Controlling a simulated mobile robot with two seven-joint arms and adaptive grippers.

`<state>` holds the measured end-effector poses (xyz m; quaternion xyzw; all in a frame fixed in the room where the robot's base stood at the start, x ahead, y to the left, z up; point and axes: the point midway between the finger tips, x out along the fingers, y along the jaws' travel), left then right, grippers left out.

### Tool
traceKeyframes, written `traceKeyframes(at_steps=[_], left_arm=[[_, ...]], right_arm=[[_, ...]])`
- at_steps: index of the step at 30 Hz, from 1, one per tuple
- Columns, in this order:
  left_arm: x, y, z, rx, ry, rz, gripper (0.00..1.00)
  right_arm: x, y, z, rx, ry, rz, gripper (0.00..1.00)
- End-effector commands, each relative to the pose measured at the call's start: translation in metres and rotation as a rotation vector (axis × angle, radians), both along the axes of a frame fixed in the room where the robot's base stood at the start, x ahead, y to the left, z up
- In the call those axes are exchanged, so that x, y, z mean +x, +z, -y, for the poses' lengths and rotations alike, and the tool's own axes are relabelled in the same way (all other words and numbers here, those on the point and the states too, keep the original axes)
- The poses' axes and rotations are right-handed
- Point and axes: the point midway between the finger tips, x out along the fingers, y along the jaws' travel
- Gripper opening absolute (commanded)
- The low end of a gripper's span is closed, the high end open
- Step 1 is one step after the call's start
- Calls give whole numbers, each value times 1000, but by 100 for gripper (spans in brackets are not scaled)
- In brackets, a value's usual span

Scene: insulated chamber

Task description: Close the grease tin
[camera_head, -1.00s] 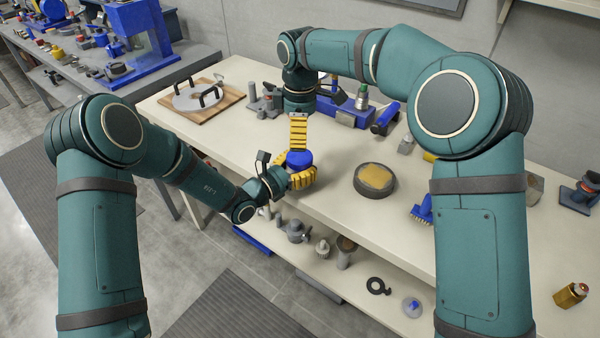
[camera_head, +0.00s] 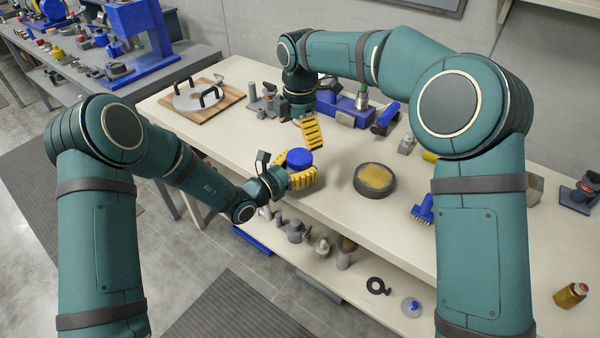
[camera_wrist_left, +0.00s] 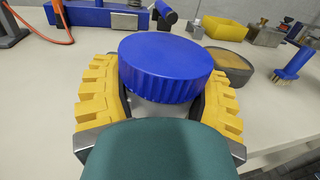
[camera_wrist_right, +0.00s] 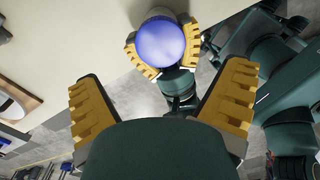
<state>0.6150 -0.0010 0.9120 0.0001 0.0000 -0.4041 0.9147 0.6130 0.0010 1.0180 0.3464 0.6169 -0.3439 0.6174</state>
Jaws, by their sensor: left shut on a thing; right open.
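The round blue lid (camera_head: 299,158) is held in my left gripper (camera_head: 303,178), whose yellow fingers are shut on its sides. The lid also shows large in the left wrist view (camera_wrist_left: 165,65), top up, above the table's front part. The open grease tin (camera_head: 374,180), a low dark round tin with yellow-brown grease, stands on the table to the right of the lid. It shows behind the lid in the left wrist view (camera_wrist_left: 232,66). My right gripper (camera_head: 312,134) is open and empty, beyond and above the lid. The right wrist view shows its fingers apart, with the lid (camera_wrist_right: 160,42) ahead.
A blue vise-like tool (camera_head: 345,112) and a blue-handled cylinder (camera_head: 385,118) stand behind. A wooden board with a grey disc (camera_head: 195,98) is at the back left. The table around the tin's front is clear.

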Motion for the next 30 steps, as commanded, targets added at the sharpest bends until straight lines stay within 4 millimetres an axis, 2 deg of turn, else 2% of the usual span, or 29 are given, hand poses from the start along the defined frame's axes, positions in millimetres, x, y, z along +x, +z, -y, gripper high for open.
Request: traceKeyframes(at_steps=[15, 21, 28, 29, 30], left_arm=[[0, 1, 0, -1, 0, 1, 0], [0, 1, 0, -1, 0, 1, 0], [0, 1, 0, -1, 0, 1, 0], [0, 1, 0, -1, 0, 1, 0], [0, 1, 0, -1, 0, 1, 0]], right_arm=[[0, -67, 0, -2, -1, -3, 96], [0, -76, 0, -1, -1, -1, 96], [0, -76, 0, -1, -1, -1, 96], [0, -76, 0, -1, -1, -1, 94], [0, -76, 0, -1, -1, -1, 80]])
